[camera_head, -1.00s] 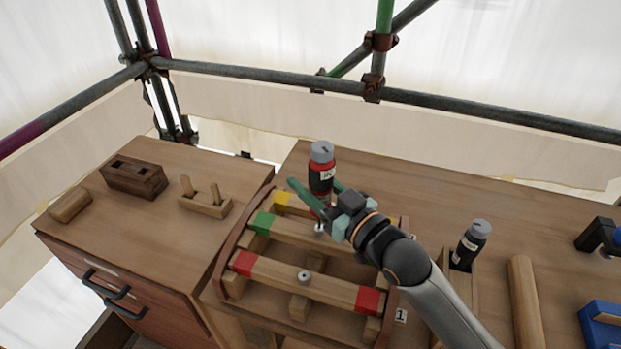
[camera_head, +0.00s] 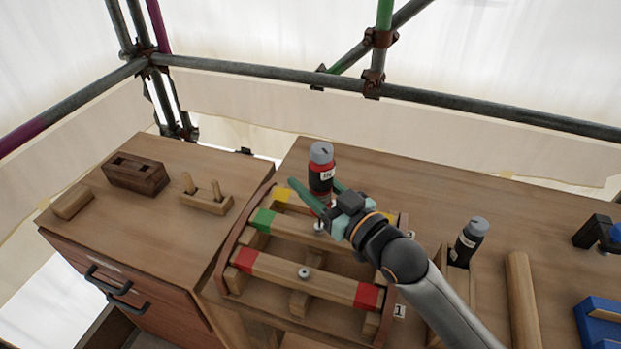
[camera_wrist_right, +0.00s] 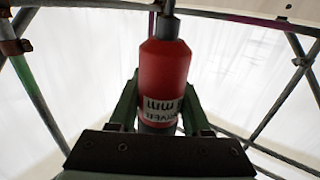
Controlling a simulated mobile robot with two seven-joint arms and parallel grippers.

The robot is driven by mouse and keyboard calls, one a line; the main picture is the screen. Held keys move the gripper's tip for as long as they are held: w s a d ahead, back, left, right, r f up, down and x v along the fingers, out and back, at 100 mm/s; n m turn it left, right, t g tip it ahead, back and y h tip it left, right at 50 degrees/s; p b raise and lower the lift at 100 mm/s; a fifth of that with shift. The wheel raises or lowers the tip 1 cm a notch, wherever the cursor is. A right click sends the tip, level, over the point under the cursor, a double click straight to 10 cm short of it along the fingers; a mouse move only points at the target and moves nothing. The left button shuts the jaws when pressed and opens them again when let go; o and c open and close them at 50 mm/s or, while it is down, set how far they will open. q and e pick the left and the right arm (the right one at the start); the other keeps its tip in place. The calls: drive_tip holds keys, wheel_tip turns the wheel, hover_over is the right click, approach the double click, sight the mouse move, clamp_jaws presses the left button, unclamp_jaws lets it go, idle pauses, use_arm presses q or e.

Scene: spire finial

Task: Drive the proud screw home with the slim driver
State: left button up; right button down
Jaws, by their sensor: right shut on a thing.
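A red driver (camera_head: 322,178) with a black band, white label and grey cap stands upright between the green fingers of my right gripper (camera_head: 316,196), which is shut on it. The right wrist view shows its red handle (camera_wrist_right: 164,75) between both fingers. Below it a silver screw head (camera_head: 319,226) shows on the slat with green ends (camera_head: 290,231); I cannot tell whether the driver's tip touches it. A second screw head (camera_head: 304,273) stands on the slat with red ends (camera_head: 335,287). My left gripper is not in view.
A black driver with a grey cap (camera_head: 471,240) stands in a wooden holder to the right. A round wooden bar (camera_head: 523,300) and a blue object (camera_head: 597,322) lie beyond it. Wooden blocks (camera_head: 136,173) sit on the left cabinet. Scaffold tubes (camera_head: 260,78) run behind.

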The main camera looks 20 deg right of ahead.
drive_tip(key=shift+f+p, duration=0.4)
drive_tip(key=shift+p, duration=0.7)
idle(1.1)
drive_tip(key=shift+r, duration=0.1)
wheel_tip(320, 180, up, 7)
idle(0.9)
